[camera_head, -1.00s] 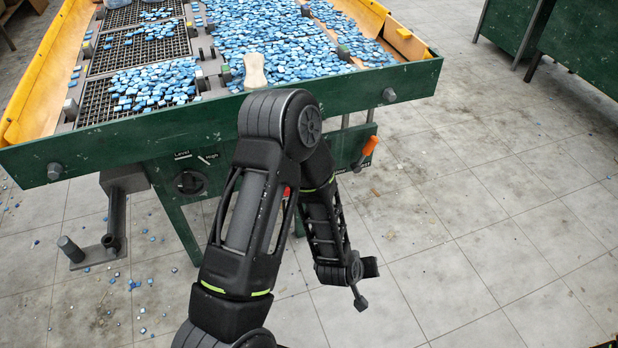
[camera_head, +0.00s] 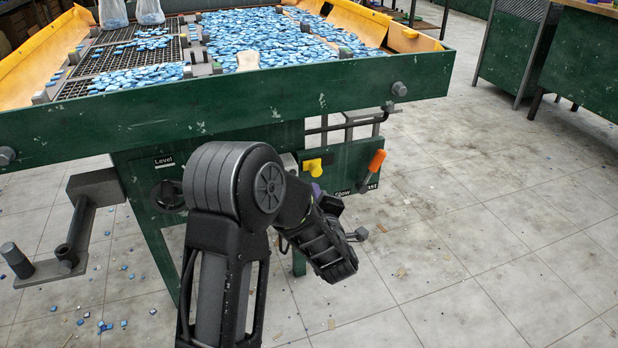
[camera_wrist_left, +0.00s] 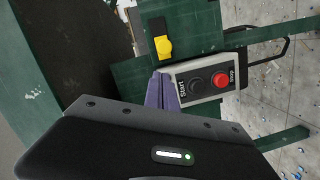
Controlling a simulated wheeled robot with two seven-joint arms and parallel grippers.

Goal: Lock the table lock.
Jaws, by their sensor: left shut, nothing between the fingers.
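The table lock appears to be the yellow knob (camera_head: 313,167) on the green front of the sorting table (camera_head: 240,117); no label shows on it. In the left wrist view the yellow knob (camera_wrist_left: 164,46) sits on a black plate, just beyond the fingertips. My left gripper (camera_head: 317,193) is mostly hidden behind my own arm; only a bit of its purple fingers shows, just below the knob. In the left wrist view its purple fingers (camera_wrist_left: 163,90) are shut and empty, apart from the knob and beside the start/stop box (camera_wrist_left: 199,82). My right gripper is out of view.
An orange lever (camera_head: 373,165) sticks out right of the yellow knob. A dial (camera_head: 168,196) marked "Level" is at the left. A metal crank bracket (camera_head: 75,230) juts out at the lower left. Blue tiles (camera_head: 270,30) cover the tabletop. The floor at right is mostly clear.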

